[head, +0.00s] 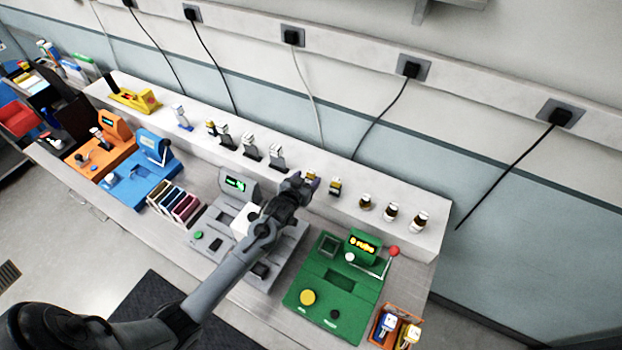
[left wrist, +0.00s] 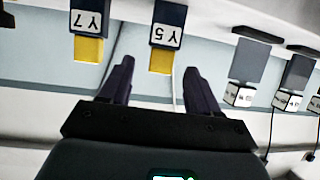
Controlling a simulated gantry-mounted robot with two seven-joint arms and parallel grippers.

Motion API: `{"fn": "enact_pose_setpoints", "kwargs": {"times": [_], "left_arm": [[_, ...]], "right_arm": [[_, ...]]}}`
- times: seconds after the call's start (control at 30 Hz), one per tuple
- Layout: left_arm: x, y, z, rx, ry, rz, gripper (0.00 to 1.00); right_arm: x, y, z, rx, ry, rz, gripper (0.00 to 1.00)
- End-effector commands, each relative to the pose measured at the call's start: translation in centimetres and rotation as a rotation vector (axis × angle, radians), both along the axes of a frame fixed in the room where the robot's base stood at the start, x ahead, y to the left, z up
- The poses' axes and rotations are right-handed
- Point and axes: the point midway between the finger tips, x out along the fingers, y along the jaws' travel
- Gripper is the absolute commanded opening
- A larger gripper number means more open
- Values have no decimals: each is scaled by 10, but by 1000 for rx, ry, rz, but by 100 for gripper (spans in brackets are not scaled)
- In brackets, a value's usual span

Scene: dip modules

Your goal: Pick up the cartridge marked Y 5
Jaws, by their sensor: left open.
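In the head view the likely same cartridge (head: 312,175) stands on the shelf, mostly hidden by my gripper. My left gripper (head: 303,184) is open at the shelf; its two dark fingers also show in the left wrist view (left wrist: 158,70), with nothing clearly held. My right gripper is out of view.
A cartridge marked Y 7 (left wrist: 88,22) stands beside Y 5. Several grey-topped modules (head: 250,150) stand along the shelf on the other side. Small brown-and-white jars (head: 391,212) stand farther right. A green machine (head: 335,284) and a grey machine (head: 238,183) sit below the shelf.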

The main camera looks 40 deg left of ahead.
Motion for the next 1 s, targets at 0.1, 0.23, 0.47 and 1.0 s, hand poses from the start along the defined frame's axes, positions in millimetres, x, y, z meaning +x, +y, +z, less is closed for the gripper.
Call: {"fn": "enact_pose_setpoints", "kwargs": {"times": [0.1, 0.23, 0.47, 1.0], "left_arm": [[14, 5, -2, 0, 0, 1, 62], [26, 9, -8, 0, -1, 1, 62], [37, 12, -14, 1, -1, 1, 62], [37, 12, -14, 0, -1, 0, 14]], "right_arm": [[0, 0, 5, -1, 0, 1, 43], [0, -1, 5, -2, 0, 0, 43], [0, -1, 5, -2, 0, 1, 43], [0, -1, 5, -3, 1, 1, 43]]}}
